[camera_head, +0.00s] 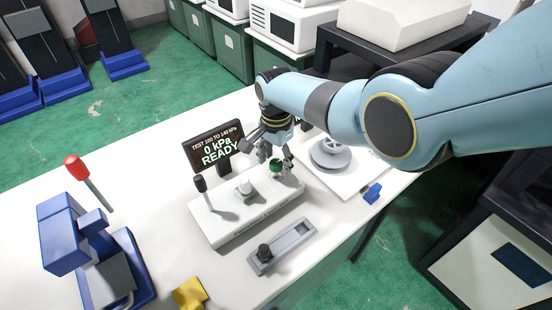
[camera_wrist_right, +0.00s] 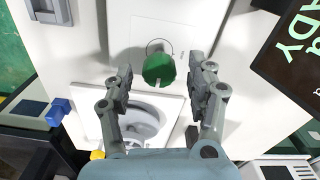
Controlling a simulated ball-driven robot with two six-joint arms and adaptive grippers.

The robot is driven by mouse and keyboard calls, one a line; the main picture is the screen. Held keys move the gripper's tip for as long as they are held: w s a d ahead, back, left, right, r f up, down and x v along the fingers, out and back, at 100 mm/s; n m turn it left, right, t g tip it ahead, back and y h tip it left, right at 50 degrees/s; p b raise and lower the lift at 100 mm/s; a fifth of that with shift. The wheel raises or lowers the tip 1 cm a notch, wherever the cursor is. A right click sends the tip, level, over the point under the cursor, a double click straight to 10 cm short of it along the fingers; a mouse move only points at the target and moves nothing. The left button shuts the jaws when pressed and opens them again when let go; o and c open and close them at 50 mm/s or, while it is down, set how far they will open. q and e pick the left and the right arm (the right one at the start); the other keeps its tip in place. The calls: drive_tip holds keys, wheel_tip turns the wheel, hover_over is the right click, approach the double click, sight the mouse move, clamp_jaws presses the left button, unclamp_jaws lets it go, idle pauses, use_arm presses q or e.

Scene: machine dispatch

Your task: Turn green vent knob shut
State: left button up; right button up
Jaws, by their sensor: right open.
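The green vent knob (camera_head: 276,166) is at the right end of a white control box (camera_head: 228,222) on the white table. In the right wrist view the green knob (camera_wrist_right: 159,69) lies ahead of and between the fingertips. My right gripper (camera_head: 272,158) is over the knob and open, with one finger on each side; it also shows in the right wrist view (camera_wrist_right: 160,80). A gap shows between each finger and the knob. My left gripper is not in the frames.
A display (camera_head: 214,148) reads 0 kPa READY behind the box. A black lever (camera_head: 202,187) and a white knob (camera_head: 245,188) share the box. A grey slotted tray (camera_head: 284,248), a blue press (camera_head: 85,250), a yellow part (camera_head: 189,293) and a grey round part (camera_head: 329,155) stand around it.

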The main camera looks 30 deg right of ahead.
sight(276, 163)
drive_tip(key=shift+r, duration=0.1)
wheel_tip(276, 163, up, 12)
idle(0.5)
idle(0.4)
